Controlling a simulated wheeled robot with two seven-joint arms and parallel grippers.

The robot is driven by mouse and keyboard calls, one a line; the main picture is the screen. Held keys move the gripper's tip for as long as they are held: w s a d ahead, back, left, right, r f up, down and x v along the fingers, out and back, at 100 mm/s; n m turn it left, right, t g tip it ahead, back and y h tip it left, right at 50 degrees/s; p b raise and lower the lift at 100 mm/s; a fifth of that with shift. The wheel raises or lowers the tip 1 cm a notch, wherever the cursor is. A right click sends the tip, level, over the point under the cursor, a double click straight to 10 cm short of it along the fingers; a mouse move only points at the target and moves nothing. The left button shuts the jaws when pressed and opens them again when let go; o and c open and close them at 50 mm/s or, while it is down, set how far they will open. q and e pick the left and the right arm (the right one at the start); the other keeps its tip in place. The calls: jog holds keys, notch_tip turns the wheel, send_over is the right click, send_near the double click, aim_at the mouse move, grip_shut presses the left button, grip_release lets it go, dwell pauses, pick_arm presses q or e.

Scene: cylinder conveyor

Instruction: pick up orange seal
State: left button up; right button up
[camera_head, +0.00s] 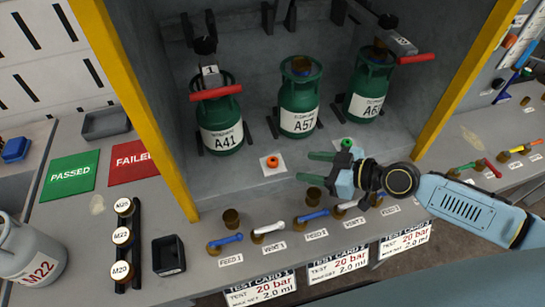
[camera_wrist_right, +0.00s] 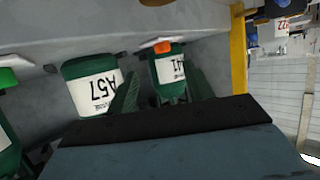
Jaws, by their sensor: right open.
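The orange seal (camera_head: 272,161) is a small ring on a white square pad in front of cylinder A41 in the head view. It also shows in the right wrist view (camera_wrist_right: 162,47), at the upper middle. A green seal (camera_head: 346,143) sits on another white pad farther right, behind my gripper. My right gripper (camera_head: 315,166) has green fingers spread apart, with nothing between them. It is to the right of the orange seal and apart from it, its fingers pointing left. My left gripper is in neither view.
Green cylinders A41 (camera_head: 221,138), A57 (camera_head: 299,122) and a third (camera_head: 368,106) stand behind. Red-handled clamps (camera_head: 216,92) hang above the outer two. Yellow posts (camera_head: 140,110) flank the bay. Valves with coloured levers (camera_head: 270,228) line the front. A black bin (camera_head: 168,255) is at front left.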

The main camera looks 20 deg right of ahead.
aim_at(276, 161)
jog(key=x, duration=0.4)
jog(key=shift+p, duration=0.3)
jog(key=x, duration=0.2)
jog(key=p+x, duration=0.1)
jog(key=x, duration=0.1)
jog(key=shift+a+r, duration=0.2)
jog(key=shift+a, duration=0.05)
jog(key=shift+w+a+f, duration=0.15)
jog(key=shift+w+a, duration=0.05)
jog(key=shift+w, duration=0.05)
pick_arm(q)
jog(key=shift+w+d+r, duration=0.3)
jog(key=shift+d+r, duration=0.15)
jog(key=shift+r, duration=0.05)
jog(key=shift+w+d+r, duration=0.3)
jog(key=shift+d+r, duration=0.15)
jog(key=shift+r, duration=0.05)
pick_arm(e)
jog(key=shift+c, duration=1.3)
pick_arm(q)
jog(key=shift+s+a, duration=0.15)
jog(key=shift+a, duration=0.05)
pick_arm(e)
jog(key=c, duration=0.8)
